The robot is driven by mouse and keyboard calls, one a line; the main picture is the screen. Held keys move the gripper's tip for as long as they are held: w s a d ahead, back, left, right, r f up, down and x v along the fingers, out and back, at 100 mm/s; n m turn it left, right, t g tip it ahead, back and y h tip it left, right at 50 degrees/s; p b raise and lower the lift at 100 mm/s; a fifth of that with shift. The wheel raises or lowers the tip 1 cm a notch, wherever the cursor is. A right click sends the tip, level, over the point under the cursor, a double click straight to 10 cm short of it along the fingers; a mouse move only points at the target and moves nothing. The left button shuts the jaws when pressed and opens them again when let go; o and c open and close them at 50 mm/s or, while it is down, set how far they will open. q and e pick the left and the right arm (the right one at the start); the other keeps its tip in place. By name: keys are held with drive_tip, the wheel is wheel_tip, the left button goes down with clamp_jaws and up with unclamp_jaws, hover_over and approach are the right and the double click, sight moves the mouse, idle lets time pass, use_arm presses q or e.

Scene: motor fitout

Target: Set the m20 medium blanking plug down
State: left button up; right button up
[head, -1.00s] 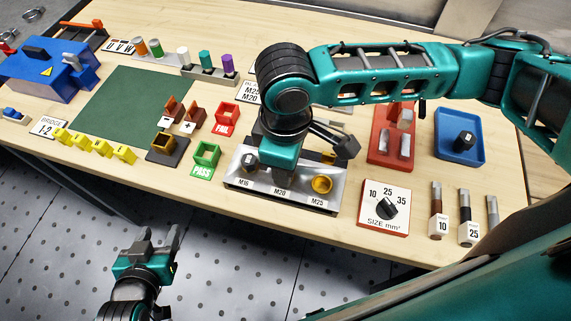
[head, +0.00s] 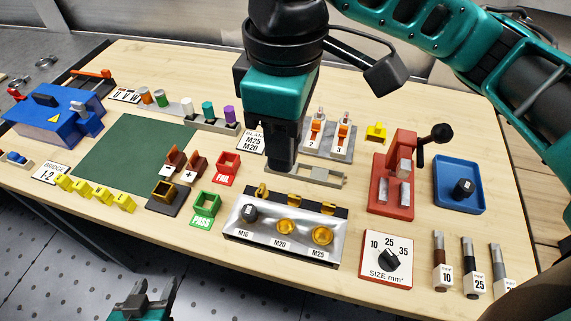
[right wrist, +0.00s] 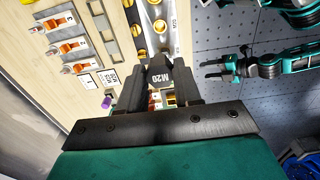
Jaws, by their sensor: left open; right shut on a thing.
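My right gripper (head: 282,166) points down over the left end of the grey slotted rack (head: 331,176), behind the gland panel. In the right wrist view, the gripper (right wrist: 168,88) is shut on a grey piece marked M20, the m20 medium blanking plug (right wrist: 168,99). The plug is hidden in the head view, so I cannot tell whether it touches the rack. The gland panel (head: 254,234) has a dark plug at M16 and bare brass rings at M20 and M25. My left gripper (head: 148,298) is open and empty, off the table's front edge.
The M25 M20 label card (head: 249,141) is just left of the right gripper. Behind the rack are orange numbered units (head: 314,135). The red press (head: 393,185) and blue tray (head: 444,186) stand to the right. The green mat (head: 130,155) is clear.

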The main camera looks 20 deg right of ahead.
drive_tip(key=shift+r, duration=0.75)
